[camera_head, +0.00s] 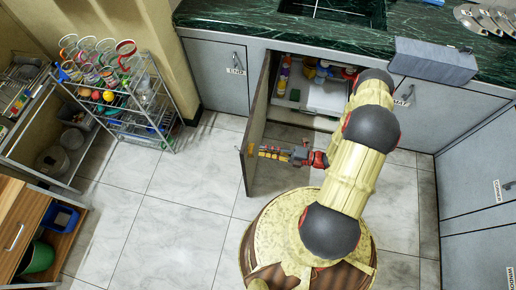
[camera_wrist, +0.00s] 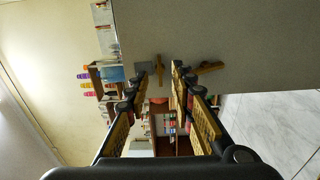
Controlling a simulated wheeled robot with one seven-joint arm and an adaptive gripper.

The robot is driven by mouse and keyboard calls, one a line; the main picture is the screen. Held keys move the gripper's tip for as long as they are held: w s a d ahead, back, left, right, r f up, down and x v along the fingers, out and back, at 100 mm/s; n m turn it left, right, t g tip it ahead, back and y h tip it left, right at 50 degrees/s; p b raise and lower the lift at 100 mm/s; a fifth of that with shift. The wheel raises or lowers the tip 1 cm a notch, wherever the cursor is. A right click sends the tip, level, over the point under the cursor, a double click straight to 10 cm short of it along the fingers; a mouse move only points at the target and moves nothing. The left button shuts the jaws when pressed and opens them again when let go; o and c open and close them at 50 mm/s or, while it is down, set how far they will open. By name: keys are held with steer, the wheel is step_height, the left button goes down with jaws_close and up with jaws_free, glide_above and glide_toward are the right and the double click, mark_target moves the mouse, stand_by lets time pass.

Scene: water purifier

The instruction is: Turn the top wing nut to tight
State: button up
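My gripper (camera_wrist: 160,70) is in front of the flat grey panel in the wrist view. Its two dark fingers with yellow pads stand apart, so it is open. A small yellow-brown bar (camera_wrist: 160,67), perhaps a wing nut, shows upright between the fingertips; I cannot tell whether they touch it. A second, tilted yellow-brown bar (camera_wrist: 209,68) lies just right of the right fingertip. In the head view my gripper (camera_head: 262,152) points left, beside the open cabinet door (camera_head: 257,115). No wing nut can be made out in the head view.
The open cabinet (camera_head: 322,95) holds bottles and a white box. A green counter (camera_head: 260,22) runs above it. A wire rack (camera_head: 130,125) with cups and fruit stands at the left, and a wooden drawer unit (camera_head: 20,232) in the lower left. The tiled floor between is clear.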

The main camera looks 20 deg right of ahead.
steer(key=v, duration=0.7)
steer(key=shift+s+d, duration=0.15)
steer(key=shift+d, duration=0.05)
stand_by(0.3)
